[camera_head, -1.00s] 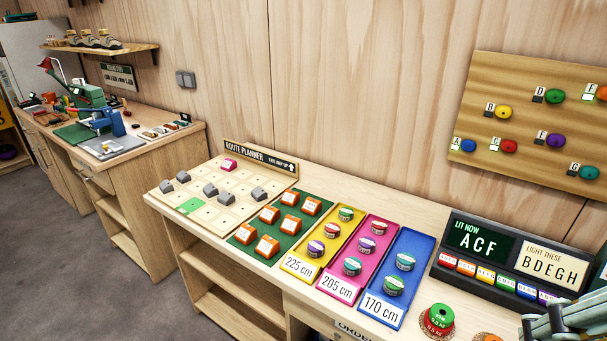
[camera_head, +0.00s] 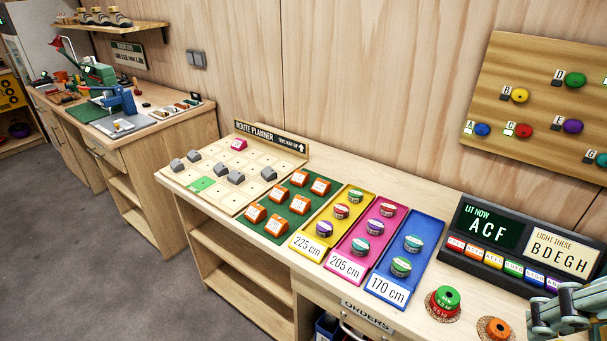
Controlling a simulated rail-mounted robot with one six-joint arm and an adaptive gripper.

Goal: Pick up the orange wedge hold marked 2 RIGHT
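Several orange wedge holds with white labels sit on a green mat (camera_head: 271,232) beside the route planner board. They are at the back left (camera_head: 299,178), back right (camera_head: 320,187), middle left (camera_head: 279,194), middle right (camera_head: 300,204), front left (camera_head: 255,213) and front right (camera_head: 277,225). Their labels are too small to read, so I cannot tell which is marked 2 RIGHT. My gripper (camera_head: 550,325) shows only in part at the lower right corner, far from the wedges. Whether it is open or shut does not show.
The route planner board (camera_head: 229,196) holds grey wedges, a pink hold and a green square. Yellow (camera_head: 326,227), pink (camera_head: 360,238) and blue (camera_head: 407,262) trays hold round tins.

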